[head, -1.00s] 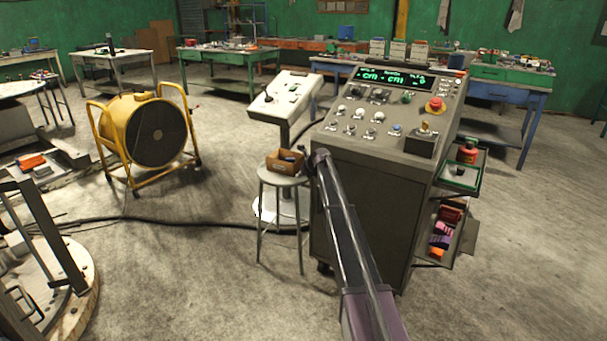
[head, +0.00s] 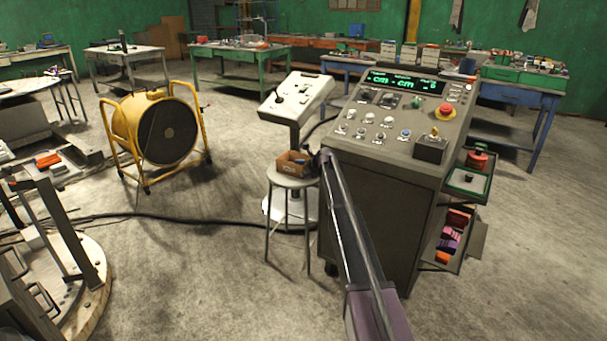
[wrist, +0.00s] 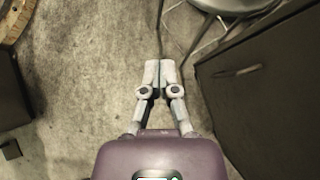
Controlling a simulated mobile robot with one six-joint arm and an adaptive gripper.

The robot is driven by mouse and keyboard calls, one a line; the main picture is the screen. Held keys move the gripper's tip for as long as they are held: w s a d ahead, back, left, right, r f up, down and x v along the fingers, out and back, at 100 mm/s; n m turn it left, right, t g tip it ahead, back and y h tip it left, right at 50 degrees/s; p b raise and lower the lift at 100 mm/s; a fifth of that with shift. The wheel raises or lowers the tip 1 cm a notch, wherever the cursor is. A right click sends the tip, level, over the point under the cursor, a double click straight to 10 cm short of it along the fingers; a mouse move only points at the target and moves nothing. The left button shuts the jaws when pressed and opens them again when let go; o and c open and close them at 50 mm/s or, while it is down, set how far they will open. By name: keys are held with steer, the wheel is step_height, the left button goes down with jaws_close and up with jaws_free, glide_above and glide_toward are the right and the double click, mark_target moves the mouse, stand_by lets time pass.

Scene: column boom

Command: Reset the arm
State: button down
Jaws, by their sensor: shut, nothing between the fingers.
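My gripper (wrist: 160,72) shows in the wrist view with its two pale fingers together and nothing between them. It points down over bare concrete floor, with the dark side of the control cabinet to its right and the stool above it in the picture. In the head view my arm reaches up from the bottom toward the left side of the grey control cabinet (head: 375,200). The gripper itself cannot be made out there.
A yellow drum fan (head: 155,128) stands further left. A black cable (head: 150,216) crosses the floor; open floor lies between.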

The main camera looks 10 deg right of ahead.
steer(key=shift+s, duration=0.1)
steer(key=s+a+f+n+g+h, duration=0.1)
steer(key=s+a+f+n+g, duration=0.15)
steer(key=s+n, duration=1.2)
steer(key=s+a+f+n+g+h, duration=0.1)
steer(key=s+n+g+h, duration=0.35)
steer(key=s, duration=1.95)
steer(key=s+a+f+n+g+y, duration=0.1)
steer(key=s+a+n+y, duration=0.1)
steer(key=s+n, duration=1.35)
step_height(320, 180, up, 16)
steer(key=s+m+p, duration=0.2)
steer(key=m+p, duration=0.1)
steer(key=p, duration=1.4)
steer(key=shift+s+a+m, duration=0.15)
steer(key=shift+s+m, duration=0.2)
steer(key=shift+s, duration=0.05)
steer(key=shift+r+h, duration=0.1)
steer(key=shift+h, duration=0.15)
